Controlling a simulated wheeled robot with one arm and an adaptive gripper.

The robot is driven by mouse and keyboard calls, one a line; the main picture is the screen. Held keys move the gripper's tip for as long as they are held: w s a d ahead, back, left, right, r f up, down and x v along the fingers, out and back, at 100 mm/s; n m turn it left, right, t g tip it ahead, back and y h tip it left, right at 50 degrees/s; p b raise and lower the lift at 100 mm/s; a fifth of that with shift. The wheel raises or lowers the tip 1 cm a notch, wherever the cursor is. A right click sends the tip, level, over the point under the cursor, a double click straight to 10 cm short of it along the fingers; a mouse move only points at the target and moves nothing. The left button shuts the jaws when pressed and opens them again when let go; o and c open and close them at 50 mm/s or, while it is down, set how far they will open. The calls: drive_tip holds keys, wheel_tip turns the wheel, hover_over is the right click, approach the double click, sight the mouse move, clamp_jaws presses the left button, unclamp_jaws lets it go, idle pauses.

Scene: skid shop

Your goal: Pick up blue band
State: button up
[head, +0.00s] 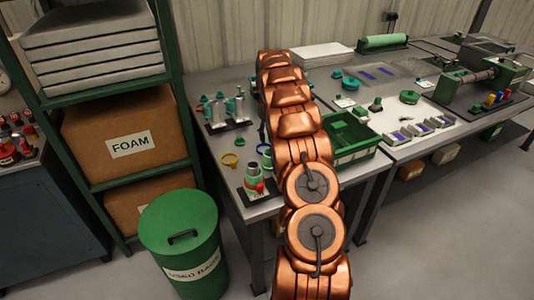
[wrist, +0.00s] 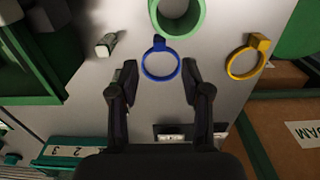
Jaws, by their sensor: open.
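The blue band (wrist: 161,76) is a thin ring with a small block on its rim. In the wrist view it lies on the grey bench top between the fingertips of my gripper (wrist: 159,78). My gripper is open, with one dark finger on each side of the band, and nothing is gripped. How high the fingertips are above the bench is hard to tell.
A green ring-shaped part (wrist: 181,24) is close beside the band, and a yellow band (wrist: 243,64) lies to its right. A small grey fitting (wrist: 106,44) lies to its left. A green crate (head: 350,157) stands on the bench right of my arm. A green bin (head: 180,225) stands on the floor.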

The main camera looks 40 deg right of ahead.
sight(269, 152)
wheel_tip(269, 152, down, 2)
drive_tip(key=shift+d, duration=0.15)
wheel_tip(269, 152, down, 5)
drive_tip(key=shift+s+p, duration=0.15)
drive_tip(key=shift+p, duration=0.85)
drive_tip(key=shift+f, duration=0.55)
drive_tip(key=c, duration=0.9)
